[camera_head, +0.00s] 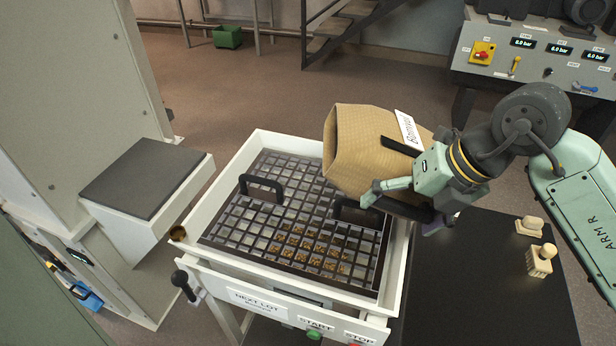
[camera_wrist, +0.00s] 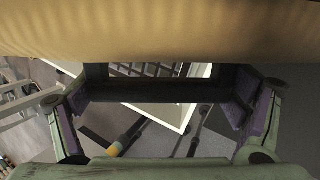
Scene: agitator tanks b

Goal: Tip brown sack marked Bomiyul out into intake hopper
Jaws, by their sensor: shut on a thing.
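The brown sack (camera_head: 362,150), with a white label that appears to read Bomiyul, is held on its side above the right part of the intake hopper (camera_head: 262,140). Its wide end faces left over the hopper. My gripper (camera_head: 405,195) is shut on the sack at its right end. In the wrist view the sack (camera_wrist: 160,30) fills the top, and my gripper (camera_wrist: 160,95) shows below it. The hopper has a white rim and a dark grid (camera_head: 290,215) with two black handles. Brown pieces lie in the grid's front cells. The sack's inside is hidden.
A black table (camera_head: 490,290) on the right holds two small beige objects (camera_head: 540,260). A grey-topped white box (camera_head: 145,180) stands left of the hopper. START and STOP buttons and a dark-knobbed lever (camera_head: 182,282) are on the front. A control panel (camera_head: 540,55) stands at the back right.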

